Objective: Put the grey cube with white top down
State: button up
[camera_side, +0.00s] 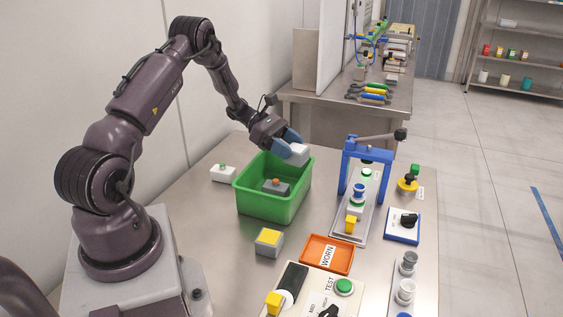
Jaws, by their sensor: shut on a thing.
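My gripper (286,143) has blue fingers and is shut on a grey cube with white top (299,154). It holds the cube over the right back rim of the green bin (262,207). The cube appears raised above the bin; whether it touches the rim I cannot tell. The far finger is partly hidden.
An orange WORN tray (327,254), a blue-framed press (367,165) and a test panel (313,293) stand nearby. Bare table lies between them.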

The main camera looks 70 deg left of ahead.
jog(key=s+a+f+n+t+y, duration=0.1)
jog(key=a+f+n+t+y, duration=0.1)
jog(key=a+n+y, duration=0.7)
jog(key=s+a+f+n+t+y, duration=0.2)
jog(key=a+n+y, duration=0.45)
jog(key=a, duration=0.35)
jog(key=shift+y, duration=0.35)
jog(key=shift+w+a+f, duration=0.1)
jog(key=shift+w+f, duration=0.05)
jog(key=shift+f, duration=1.5)
jog(key=shift+w+a+f, duration=0.1)
jog(key=shift+f, duration=1.55)
jog(key=shift+f, duration=0.55)
jog(key=o, duration=1)
jog(key=shift+o, duration=0.2)
jog(key=shift+m, duration=0.25)
